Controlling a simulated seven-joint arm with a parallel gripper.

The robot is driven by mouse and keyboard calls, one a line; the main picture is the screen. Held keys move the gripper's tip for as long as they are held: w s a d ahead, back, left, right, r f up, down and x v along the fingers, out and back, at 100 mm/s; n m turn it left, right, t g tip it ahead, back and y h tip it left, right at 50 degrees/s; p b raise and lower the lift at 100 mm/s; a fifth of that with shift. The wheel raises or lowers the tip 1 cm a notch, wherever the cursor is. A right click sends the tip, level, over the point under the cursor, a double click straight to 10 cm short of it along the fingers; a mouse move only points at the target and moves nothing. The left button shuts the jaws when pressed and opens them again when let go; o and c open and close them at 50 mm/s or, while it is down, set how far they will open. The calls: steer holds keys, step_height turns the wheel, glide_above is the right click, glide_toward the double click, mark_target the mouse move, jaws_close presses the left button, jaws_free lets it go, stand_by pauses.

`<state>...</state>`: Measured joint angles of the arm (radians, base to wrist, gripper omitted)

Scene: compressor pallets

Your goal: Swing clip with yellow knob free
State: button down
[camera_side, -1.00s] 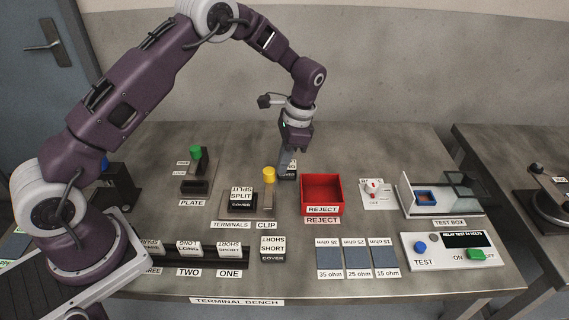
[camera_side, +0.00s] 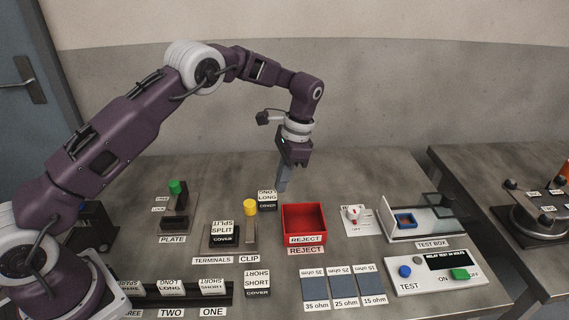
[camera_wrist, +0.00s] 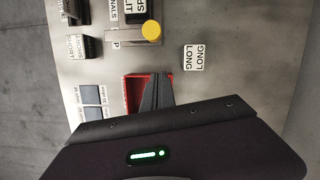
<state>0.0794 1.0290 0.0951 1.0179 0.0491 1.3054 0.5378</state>
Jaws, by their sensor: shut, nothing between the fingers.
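The clip's yellow knob (camera_side: 250,207) stands above the CLIP label, just right of the terminals block (camera_side: 222,236) marked SPLIT. In the wrist view the yellow knob (camera_wrist: 151,30) sits on a tan clip bar (camera_wrist: 122,36) beside that block. My gripper (camera_side: 282,190) is shut and empty, pointing down in the air behind the red reject bin and to the right of the knob. In the wrist view its fingers (camera_wrist: 157,92) overlap the red bin. The gripper is apart from the knob.
The red reject bin (camera_side: 304,236) stands in front of my gripper. A LONG cover (camera_side: 267,200) is just behind the knob, and a SHORT cover (camera_side: 257,283) is in front. The green-knobbed plate (camera_side: 174,188) is at left. The test box (camera_side: 418,235) is at right.

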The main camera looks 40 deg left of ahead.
steer(key=a+v, duration=0.1)
steer(key=v, duration=0.5)
steer(key=shift+d+r, duration=0.2)
steer(key=shift+d, duration=0.35)
steer(key=s+r+n+t+h, duration=0.1)
steer(key=s+r+n+t, duration=0.3)
steer(key=s+r, duration=1.35)
steer(key=s+f+n+t, duration=0.2)
steer(key=s+t, duration=0.2)
steer(key=s, duration=1.3)
steer(key=shift+f+n+h, duration=0.3)
steer(key=shift+f, duration=0.05)
